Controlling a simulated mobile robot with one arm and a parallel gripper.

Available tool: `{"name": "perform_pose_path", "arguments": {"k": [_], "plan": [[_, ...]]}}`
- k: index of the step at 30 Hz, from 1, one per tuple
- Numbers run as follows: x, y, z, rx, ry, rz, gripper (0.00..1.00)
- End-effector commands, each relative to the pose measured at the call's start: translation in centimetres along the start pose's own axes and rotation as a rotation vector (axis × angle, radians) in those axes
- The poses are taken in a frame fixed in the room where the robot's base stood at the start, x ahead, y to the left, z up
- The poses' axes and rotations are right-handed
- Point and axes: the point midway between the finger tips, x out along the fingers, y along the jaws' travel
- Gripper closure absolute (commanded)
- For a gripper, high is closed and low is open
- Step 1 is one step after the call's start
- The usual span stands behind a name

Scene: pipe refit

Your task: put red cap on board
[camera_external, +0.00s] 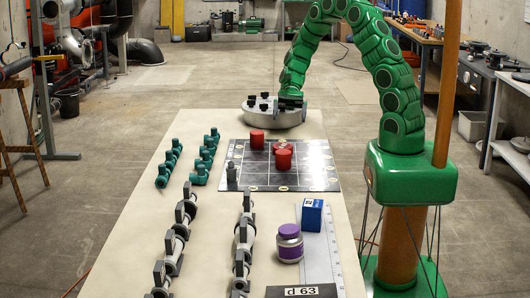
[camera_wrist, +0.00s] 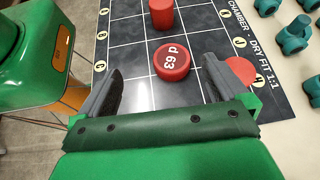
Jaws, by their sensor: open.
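Three red caps rest on or over the dark gridded board (camera_external: 236,180). One red cap (camera_external: 257,138) is at the back left. A flat red cap (camera_wrist: 172,62) marked d 63 is in the middle. Another red cap (camera_external: 284,159) stands just in front of it and also shows at the top of the wrist view (camera_wrist: 161,15). My gripper (camera_wrist: 162,68) is open and empty, at the board's far side. In the wrist view its fingers lie either side of the d 63 cap, without visible contact. The right finger partly covers the back-left cap (camera_wrist: 239,72).
Green valve-like fittings (camera_external: 170,160) and grey pipe clamps (camera_external: 172,245) line the table's left. A grey disc (camera_external: 268,118) with black knobs stands behind the board.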

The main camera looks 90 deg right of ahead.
Motion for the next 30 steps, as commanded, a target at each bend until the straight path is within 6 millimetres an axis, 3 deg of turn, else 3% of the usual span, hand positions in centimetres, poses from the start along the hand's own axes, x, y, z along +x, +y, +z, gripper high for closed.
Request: {"name": "perform_pose_path", "arguments": {"k": [3, 12, 30], "plan": [[1.2, 0.2, 3.0, -0.085, 0.046, 0.070, 0.00], [3.9, 2.1, 9.2, -0.287, 0.150, 0.243, 0.00], [7.4, 8.8, 18.5, -0.692, 0.344, 0.563, 0.00]]}}
